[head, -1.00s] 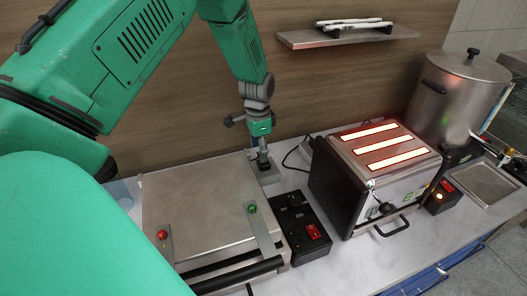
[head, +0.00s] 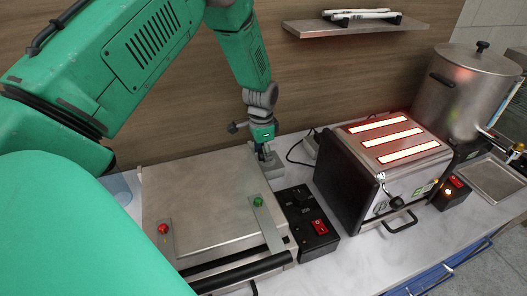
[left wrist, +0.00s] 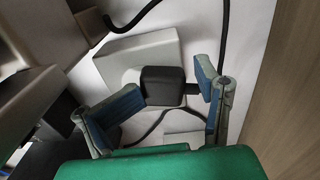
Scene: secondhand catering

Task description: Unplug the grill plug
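A black plug (left wrist: 163,85) sits in a pale grey socket box (left wrist: 120,52) in the left wrist view, with a black cord leaving its right side. My left gripper (left wrist: 165,97) is open, its blue-padded fingers on either side of the plug. A gap shows between the plug and the right finger; whether the left finger touches it I cannot tell. In the head view my left gripper (head: 264,153) is low over the socket box (head: 272,168), behind the steel flat-lidded grill (head: 200,205), and hides the plug. My right gripper is not in view.
A black switch box (head: 305,220) with a red switch stands right of the grill. A toaster (head: 380,165) with glowing slots and a steel pot (head: 468,95) stand further right. A second pale socket (head: 311,146) with a cord lies behind the toaster. A wall shelf (head: 355,27) hangs above.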

